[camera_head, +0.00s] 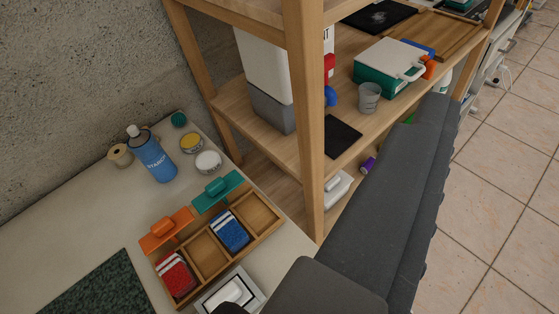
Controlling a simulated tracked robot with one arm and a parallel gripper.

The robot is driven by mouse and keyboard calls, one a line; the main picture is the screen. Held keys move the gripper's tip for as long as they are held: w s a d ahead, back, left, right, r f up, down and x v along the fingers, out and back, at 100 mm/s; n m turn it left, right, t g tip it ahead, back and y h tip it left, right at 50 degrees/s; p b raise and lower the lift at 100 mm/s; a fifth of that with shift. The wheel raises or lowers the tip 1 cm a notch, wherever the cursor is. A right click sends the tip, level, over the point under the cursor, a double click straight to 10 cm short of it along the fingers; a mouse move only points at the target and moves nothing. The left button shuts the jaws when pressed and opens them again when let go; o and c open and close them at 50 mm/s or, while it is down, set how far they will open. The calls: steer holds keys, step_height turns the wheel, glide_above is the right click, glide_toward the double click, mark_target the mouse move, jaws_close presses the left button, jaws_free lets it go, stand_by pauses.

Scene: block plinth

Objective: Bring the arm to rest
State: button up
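Dark grey parts of my own body run from the bottom middle up to the right, in front of the shelf. I see no gripper fingers, so whether my gripper is open or shut does not show. A wooden tray (187,246) with compartments sits on the pale worktop (85,217). It holds a red block (175,275) in its left compartment and a blue block (230,231) further right; other compartments look empty.
A blue spray can (153,157), yellow tin (191,142) and white-lidded tin (208,162) stand behind the tray. A wooden shelf (306,120) rises close beside my body, holding a green case (384,74) and grey cup (369,97). Tiled floor (500,180) is clear at right.

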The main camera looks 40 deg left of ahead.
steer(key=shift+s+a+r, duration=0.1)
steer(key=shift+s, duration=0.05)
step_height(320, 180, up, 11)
steer(key=p, duration=1.1)
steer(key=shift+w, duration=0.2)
